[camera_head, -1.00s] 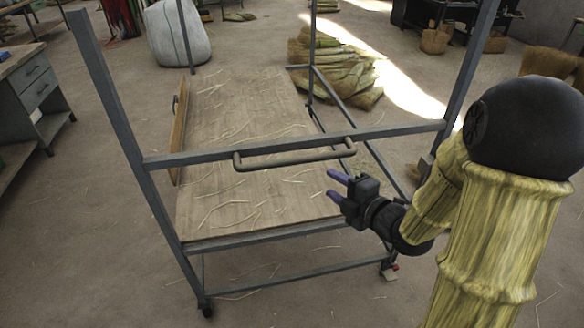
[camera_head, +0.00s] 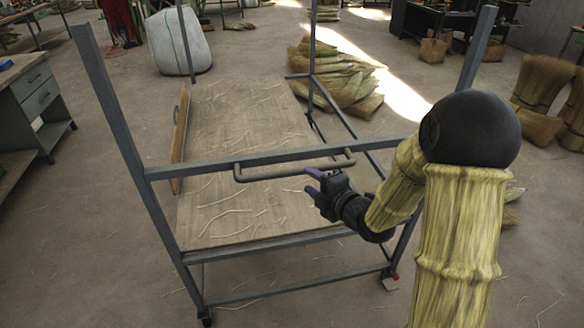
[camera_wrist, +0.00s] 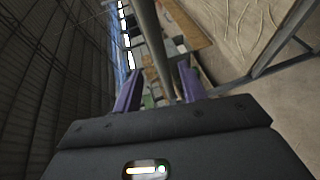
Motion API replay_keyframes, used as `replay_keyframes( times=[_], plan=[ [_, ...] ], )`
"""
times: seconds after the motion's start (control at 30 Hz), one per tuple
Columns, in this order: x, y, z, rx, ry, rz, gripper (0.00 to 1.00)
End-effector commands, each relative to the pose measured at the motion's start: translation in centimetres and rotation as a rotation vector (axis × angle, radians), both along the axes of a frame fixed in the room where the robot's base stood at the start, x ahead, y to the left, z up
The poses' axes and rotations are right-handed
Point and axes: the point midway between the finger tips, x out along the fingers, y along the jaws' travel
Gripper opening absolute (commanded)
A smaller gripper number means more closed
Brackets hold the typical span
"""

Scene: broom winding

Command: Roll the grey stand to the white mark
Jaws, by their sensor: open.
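The grey stand (camera_head: 240,157) is a wheeled metal frame with tall posts and a wooden shelf (camera_head: 235,205) strewn with straw. A brown bar handle (camera_head: 280,172) is fixed to its near crossbar. My gripper (camera_head: 312,182) is open at the right part of the handle, just below it in the head view. In the wrist view the handle bar (camera_wrist: 156,45) runs up between my two purple fingers (camera_wrist: 160,88), with gaps beside it. I cannot tell whether they touch. A small red part (camera_head: 394,277) shows at the near right caster. I see no clear white mark.
A grey drawer bench (camera_head: 35,95) stands at left and a white sack (camera_head: 178,42) behind the stand. Broom bundles (camera_head: 335,75) lie behind it, and more stand at right (camera_head: 535,90). A bright light patch crosses the floor. Floor left of the stand is mostly clear.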

Motion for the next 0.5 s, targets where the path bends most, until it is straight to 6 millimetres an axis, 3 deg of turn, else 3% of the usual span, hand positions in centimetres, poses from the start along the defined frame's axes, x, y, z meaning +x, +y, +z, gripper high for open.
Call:
replay_keyframes(
  times=[0.5],
  plan=[
    [6.5,5.2,-1.4,0.001,-0.001,0.000,0.41]
  ],
)
